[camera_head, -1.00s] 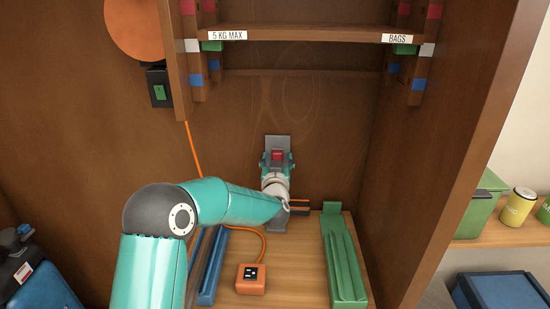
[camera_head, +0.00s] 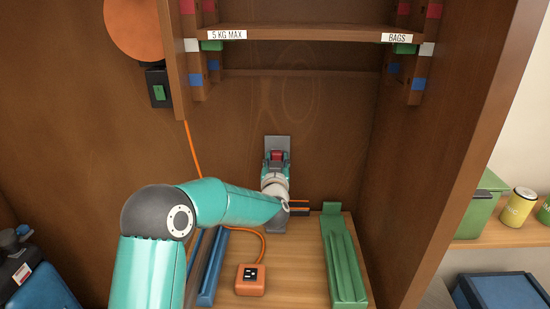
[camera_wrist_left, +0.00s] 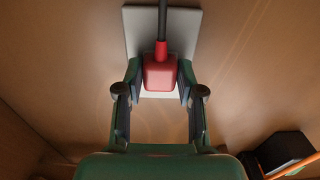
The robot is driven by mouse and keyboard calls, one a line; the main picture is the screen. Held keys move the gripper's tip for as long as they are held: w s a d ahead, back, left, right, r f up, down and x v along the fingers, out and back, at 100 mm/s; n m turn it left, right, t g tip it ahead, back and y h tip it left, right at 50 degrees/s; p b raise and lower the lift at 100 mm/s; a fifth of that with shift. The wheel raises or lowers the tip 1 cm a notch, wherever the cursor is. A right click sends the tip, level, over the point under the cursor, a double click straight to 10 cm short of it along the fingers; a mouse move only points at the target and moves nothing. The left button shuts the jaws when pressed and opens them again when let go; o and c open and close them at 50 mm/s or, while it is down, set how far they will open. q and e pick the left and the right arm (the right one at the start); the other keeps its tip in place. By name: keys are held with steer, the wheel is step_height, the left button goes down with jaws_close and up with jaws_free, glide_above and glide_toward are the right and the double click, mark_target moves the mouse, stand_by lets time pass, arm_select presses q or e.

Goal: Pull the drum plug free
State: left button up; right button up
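The red plug (camera_head: 277,155) is in front of a grey plate (camera_head: 276,141) on the back wall of the wooden cabinet. In the left wrist view the plug (camera_wrist_left: 159,74) has a black cable running up from it, and the pale plate (camera_wrist_left: 134,22) is behind it. My left gripper (camera_head: 277,160) has one finger on each side of the plug. In the left wrist view its fingertips (camera_wrist_left: 160,82) press against the plug's sides. I cannot tell how deep the plug sits in the plate. My right gripper is out of view.
A shelf (camera_head: 310,34) crosses above the gripper. Below are an orange socket box (camera_head: 250,280) with an orange cord, a blue rail (camera_head: 213,268) and a green rail (camera_head: 344,260). An orange disc (camera_head: 135,28) hangs upper left above a black box (camera_head: 159,87). The cabinet's right wall is close.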

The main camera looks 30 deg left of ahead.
arm_select(q)
jaws_close()
steer(key=b+v, duration=0.2)
steer(key=v, duration=0.4)
steer(key=shift+b, duration=0.3)
stand_by(0.8)
